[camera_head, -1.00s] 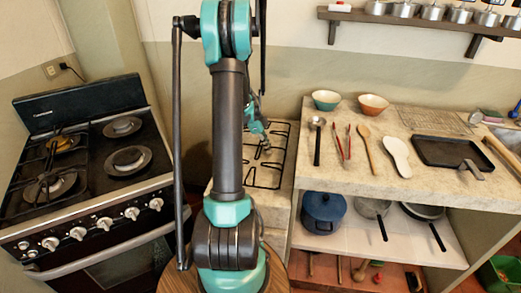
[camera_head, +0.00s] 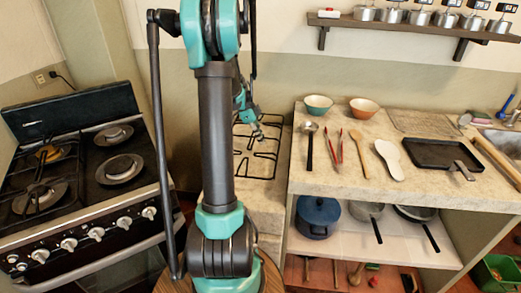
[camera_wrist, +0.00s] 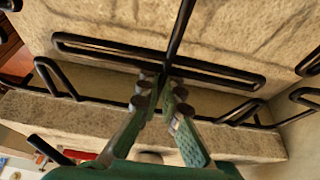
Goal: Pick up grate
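The black wire grate (camera_head: 245,166) lies on the pale stone counter left of the utensils, in the head view. In the wrist view the grate (camera_wrist: 90,46) fills the upper part, with a long closed loop, a straight bar and bent wire feet along the counter edge. My gripper (camera_head: 257,134) is low over the grate's back right part. In the wrist view my gripper (camera_wrist: 163,88) has its green fingers close together, one on each side of the straight bar, and looks shut on it. The fingertips partly hide the bar. The grate shows no clear gap above the counter.
A black stove (camera_head: 85,190) stands at left. The stone counter at right holds a teal bowl (camera_head: 318,105), an orange bowl (camera_head: 363,108), red tongs (camera_head: 360,147), spoons and a black tray (camera_head: 436,153). A blue pot (camera_head: 318,216) sits on the shelf below.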

